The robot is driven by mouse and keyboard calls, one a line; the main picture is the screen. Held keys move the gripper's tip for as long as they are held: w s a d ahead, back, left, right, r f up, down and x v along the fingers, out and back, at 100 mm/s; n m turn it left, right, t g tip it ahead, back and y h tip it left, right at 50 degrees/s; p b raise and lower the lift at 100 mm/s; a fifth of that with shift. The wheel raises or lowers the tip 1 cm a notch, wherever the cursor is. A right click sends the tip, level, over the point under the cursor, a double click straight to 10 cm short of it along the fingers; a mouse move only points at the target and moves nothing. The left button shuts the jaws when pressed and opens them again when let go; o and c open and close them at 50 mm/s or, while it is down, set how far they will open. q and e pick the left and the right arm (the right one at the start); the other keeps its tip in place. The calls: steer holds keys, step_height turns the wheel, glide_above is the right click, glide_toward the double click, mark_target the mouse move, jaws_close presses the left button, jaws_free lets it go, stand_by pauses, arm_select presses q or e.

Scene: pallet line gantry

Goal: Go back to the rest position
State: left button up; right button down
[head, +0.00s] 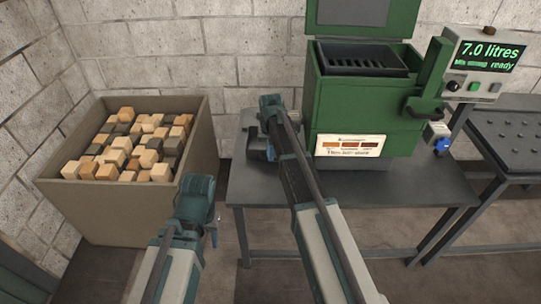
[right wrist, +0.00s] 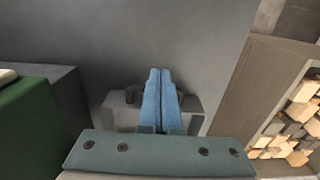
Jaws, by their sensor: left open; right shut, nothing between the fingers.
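My left gripper (head: 197,205) is at the lower middle-left of the head view, in front of the wooden-block bin's right side. It is open, and its fingers are mostly hidden behind the wrist. My right gripper (head: 257,148) is over the left end of the grey table, left of the green machine. In the right wrist view its blue fingers (right wrist: 160,76) are together with nothing between them. Both grippers are empty.
A bin (head: 190,165) full of wooden blocks stands at the left against the block wall. The green machine (head: 365,105) stands on the grey table (head: 400,190). A display (head: 485,55) reads 7.0 litres, ready. A dark perforated table (head: 515,130) is at the right.

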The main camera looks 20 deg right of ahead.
arm_select(q)
step_height(320, 180, up, 2)
steer(key=shift+r+p, duration=0.2)
steer(key=shift+p, duration=0.45)
arm_select(e)
step_height(320, 180, up, 2)
steer(key=shift+r, duration=0.2)
arm_select(q)
step_height(320, 180, up, 7)
steer(key=p, duration=0.6)
steer(key=shift+p, duration=0.4)
arm_select(e)
steer(key=s+a+r+n, duration=0.2)
steer(key=s+a, duration=0.2)
steer(key=s, duration=0.5)
steer(key=s+a+r+n, duration=0.2)
steer(key=s+a, duration=0.3)
steer(key=s, duration=0.4)
steer(key=s+a+r+n+h, duration=0.1)
steer(key=s+a+r+n, duration=0.2)
steer(key=s, duration=0.7)
steer(key=shift+a, duration=1.25)
arm_select(q)
steer(key=shift+f, duration=0.1)
